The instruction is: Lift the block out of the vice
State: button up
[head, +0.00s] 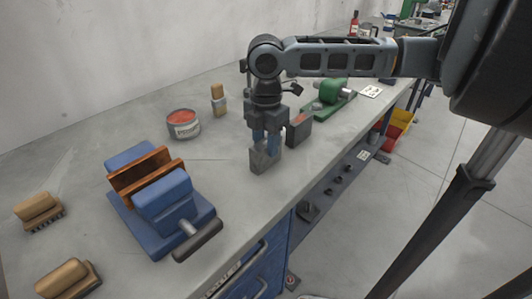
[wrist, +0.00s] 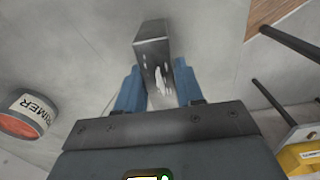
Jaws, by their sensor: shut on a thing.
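The blue vice (head: 165,207) with brown wooden jaw faces stands on the workbench at the left of the head view. Its jaws are apart and the gap between them looks empty. My gripper (head: 265,140) points down, well to the right of the vice. Its blue fingers are shut on the grey metal block (head: 264,158). In the wrist view the block (wrist: 154,50) sits between the fingers of my gripper (wrist: 158,82) and sticks out past them. Its height above the bench is hard to tell.
A primer tin (head: 184,124) and a brush (head: 218,99) stand behind the vice. A dark box (head: 298,130) is close to my gripper's right, with a green tool (head: 328,98) beyond. Two brushes (head: 38,210) (head: 68,279) lie at left. The bench's front edge is near the block.

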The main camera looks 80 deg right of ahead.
grip_shut()
jog(key=shift+r, duration=0.1)
dwell(0.7)
